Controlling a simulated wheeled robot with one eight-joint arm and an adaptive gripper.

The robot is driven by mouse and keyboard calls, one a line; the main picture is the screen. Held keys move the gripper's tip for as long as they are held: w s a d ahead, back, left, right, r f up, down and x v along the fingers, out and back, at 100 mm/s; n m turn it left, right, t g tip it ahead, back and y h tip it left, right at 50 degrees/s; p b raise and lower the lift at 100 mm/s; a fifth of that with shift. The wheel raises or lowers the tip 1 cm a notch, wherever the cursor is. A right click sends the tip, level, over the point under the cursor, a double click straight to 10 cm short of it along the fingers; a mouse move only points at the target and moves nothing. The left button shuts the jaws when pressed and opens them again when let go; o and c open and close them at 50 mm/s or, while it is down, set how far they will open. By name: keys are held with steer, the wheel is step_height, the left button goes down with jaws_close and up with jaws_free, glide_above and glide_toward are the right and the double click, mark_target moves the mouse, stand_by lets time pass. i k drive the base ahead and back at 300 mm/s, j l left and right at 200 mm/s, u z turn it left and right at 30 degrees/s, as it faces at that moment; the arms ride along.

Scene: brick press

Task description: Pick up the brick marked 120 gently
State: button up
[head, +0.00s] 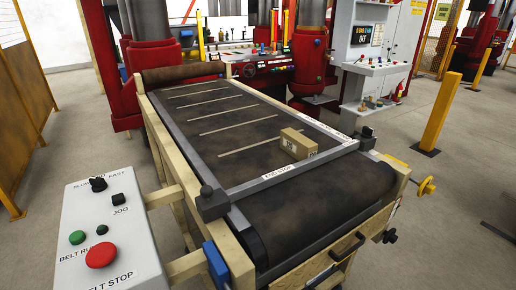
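A tan brick (298,143) sits on the dark conveyor belt (240,130), near its right side and just behind the end stop bar (285,172). Small dark markings show on its near faces, but they are too small to read, so I cannot tell whether it says 120. No other brick shows on the belt. My gripper is not in view.
A control box (115,225) with a red stop button stands at the front left. A yellow handwheel (427,186) sticks out at the belt's right. A red press (305,50) stands behind the belt. A yellow post (440,112) stands on open floor at right.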

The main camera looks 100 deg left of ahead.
mark_target(301, 147)
steer(key=u, duration=3.3)
